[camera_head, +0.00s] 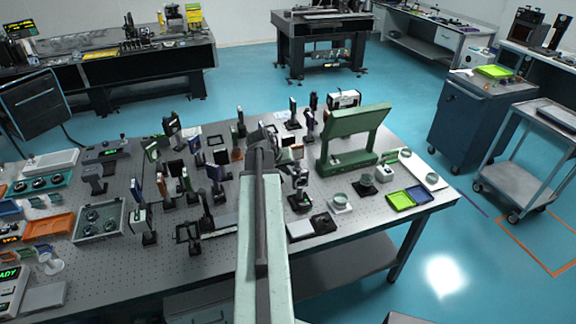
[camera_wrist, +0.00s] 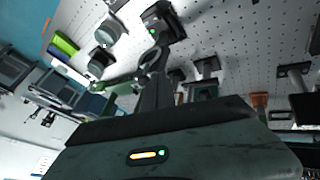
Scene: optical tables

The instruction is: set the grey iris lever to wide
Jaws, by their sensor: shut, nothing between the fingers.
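My gripper (camera_head: 277,148) is at the end of my arm, over the middle of the table, just left of the green frame. Its shut, dark fingers (camera_wrist: 158,92) point up from the bottom of the wrist view. Close to their tips is a small grey ring-shaped mount (camera_wrist: 149,60) on a dark post and base (camera_wrist: 163,22). It looks like the iris. In the head view a dark mount (camera_head: 299,181) in that place stands just right of my gripper. The lever cannot be made out, nor can I tell whether the fingers touch the mount.
A green frame (camera_head: 341,140) stands close on the right. A lime tray (camera_head: 400,200) and a blue tray (camera_head: 419,194) lie near the right edge. Several posts and optics crowd the left side.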

